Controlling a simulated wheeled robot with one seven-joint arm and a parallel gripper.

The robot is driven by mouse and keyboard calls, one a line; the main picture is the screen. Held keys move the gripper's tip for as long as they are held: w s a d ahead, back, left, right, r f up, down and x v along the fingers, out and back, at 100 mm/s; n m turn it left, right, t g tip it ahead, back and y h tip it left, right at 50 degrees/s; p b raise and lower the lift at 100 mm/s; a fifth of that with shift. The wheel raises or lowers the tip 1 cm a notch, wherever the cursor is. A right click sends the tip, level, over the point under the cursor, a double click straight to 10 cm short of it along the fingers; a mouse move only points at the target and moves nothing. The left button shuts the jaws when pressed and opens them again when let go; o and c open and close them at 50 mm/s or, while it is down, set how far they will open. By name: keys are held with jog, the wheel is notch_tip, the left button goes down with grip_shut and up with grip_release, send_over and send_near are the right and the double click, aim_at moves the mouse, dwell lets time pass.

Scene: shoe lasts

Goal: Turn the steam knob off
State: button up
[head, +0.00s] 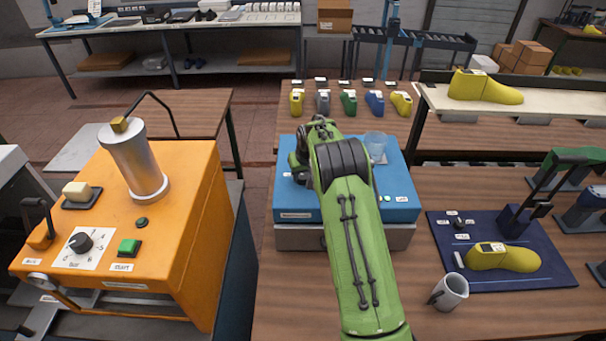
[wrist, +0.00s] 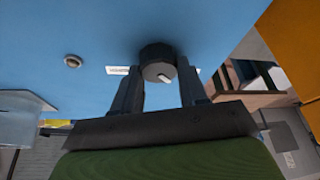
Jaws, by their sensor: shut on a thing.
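The steam knob (wrist: 156,55) is a dark round knob with a white mark, on the blue face of a machine. My gripper (wrist: 159,72) has one finger on each side of it and is shut on the knob in the wrist view. A small white label (wrist: 117,71) is beside the knob, too blurred to read. In the head view my green arm reaches over the blue machine (head: 297,205) and hides the knob and my fingers.
A clear cup (head: 376,146) stands on the blue machine's top. An orange machine (head: 185,235) with a metal cylinder stands at left. Several coloured lasts stand behind.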

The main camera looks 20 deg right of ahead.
jog(key=o, duration=1.1)
jog(key=shift+c, duration=0.2)
jog(key=b+v, duration=0.1)
jog(key=v, duration=1.4)
jog(key=shift+s+r, duration=0.25)
jog(key=shift+r, duration=0.1)
